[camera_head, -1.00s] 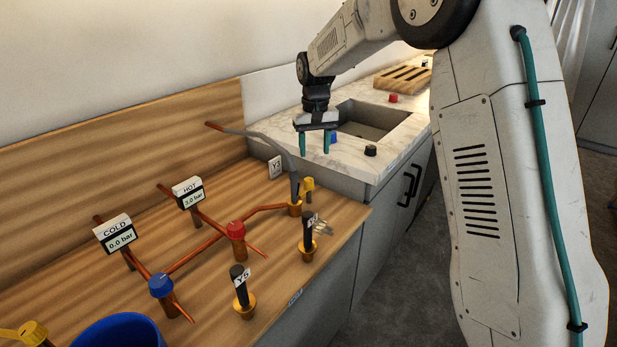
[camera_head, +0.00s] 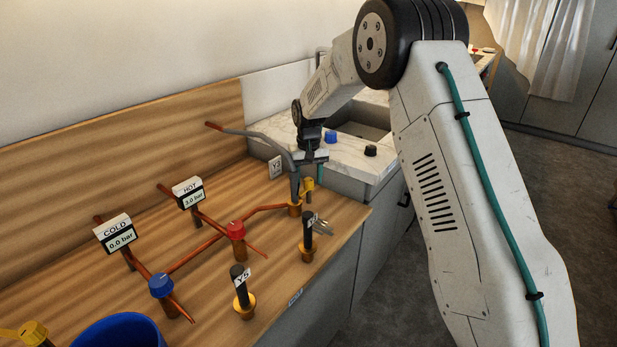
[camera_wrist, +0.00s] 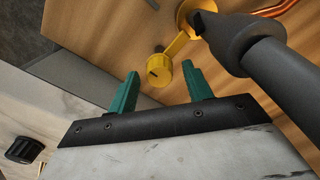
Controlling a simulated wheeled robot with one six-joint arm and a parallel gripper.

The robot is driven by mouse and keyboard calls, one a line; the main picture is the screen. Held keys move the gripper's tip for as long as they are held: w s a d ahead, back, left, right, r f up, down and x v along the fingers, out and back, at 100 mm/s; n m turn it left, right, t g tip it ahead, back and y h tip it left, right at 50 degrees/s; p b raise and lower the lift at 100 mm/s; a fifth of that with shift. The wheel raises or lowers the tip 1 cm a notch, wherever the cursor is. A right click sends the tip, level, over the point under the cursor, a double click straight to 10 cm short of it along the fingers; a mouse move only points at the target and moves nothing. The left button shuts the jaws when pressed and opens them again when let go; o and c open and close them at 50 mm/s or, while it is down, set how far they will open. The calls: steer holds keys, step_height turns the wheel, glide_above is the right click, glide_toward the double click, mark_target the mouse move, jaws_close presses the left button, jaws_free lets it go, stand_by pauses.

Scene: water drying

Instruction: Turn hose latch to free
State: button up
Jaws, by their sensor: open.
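The hose latch looks like a yellow knob (camera_head: 308,184) beside the grey hose (camera_head: 292,165) end on the wooden bench. In the wrist view the yellow knob (camera_wrist: 159,70) has a dark slot and joins by a yellow strap to a collar (camera_wrist: 188,12) at the dark hose end (camera_wrist: 240,42). My gripper (camera_head: 309,168) is just above and behind the latch. Its green fingers (camera_wrist: 162,75) are open, with the knob seen between and just beyond their tips. I cannot tell whether either finger touches it. The far finger is partly hidden in the head view.
A black-handled fitting (camera_head: 307,232) and the Y5 fitting (camera_head: 241,288) stand nearer the front. Copper pipes with a red knob (camera_head: 236,230) and a blue knob (camera_head: 161,285) lie left. A blue bucket (camera_head: 118,331) is front left. The sink counter (camera_head: 345,158) is behind.

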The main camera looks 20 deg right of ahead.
steer(key=c, duration=1)
steer(key=shift+o, duration=0.2)
steer(key=shift+m, duration=0.3)
steer(key=m, duration=0.3)
steer(key=shift+m, duration=0.3)
steer(key=m, duration=0.4)
steer(key=shift+m, duration=0.3)
steer(key=m, duration=0.4)
steer(key=shift+m, duration=2.5)
